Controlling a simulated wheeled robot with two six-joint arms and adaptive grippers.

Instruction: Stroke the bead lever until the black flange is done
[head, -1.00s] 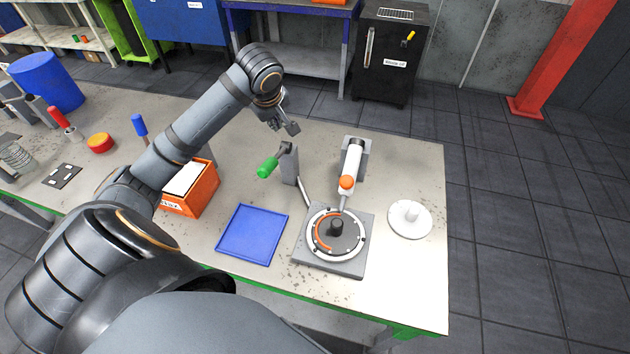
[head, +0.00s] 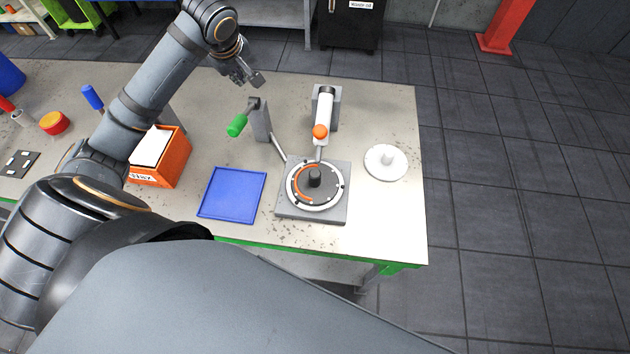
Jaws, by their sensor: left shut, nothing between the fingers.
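The bead lever with its green grip (head: 237,125) sticks out to the left from a grey post (head: 261,120). The black flange (head: 326,190) with a short black hub sits on a square grey base (head: 318,213). An orange bead arc runs along the flange's left part inside a pale ring; the rest of its face looks black. A white dispenser with an orange tip (head: 320,131) stands behind the flange, its nozzle reaching down to it. My left gripper (head: 256,82) is shut and empty, above and behind the lever, apart from it. My right gripper is out of view.
A blue tray (head: 232,194) lies left of the base. An orange box (head: 160,168) with white sheets stands farther left, beside my arm. A white flange (head: 386,162) lies on the right of the table. The table's right front is clear.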

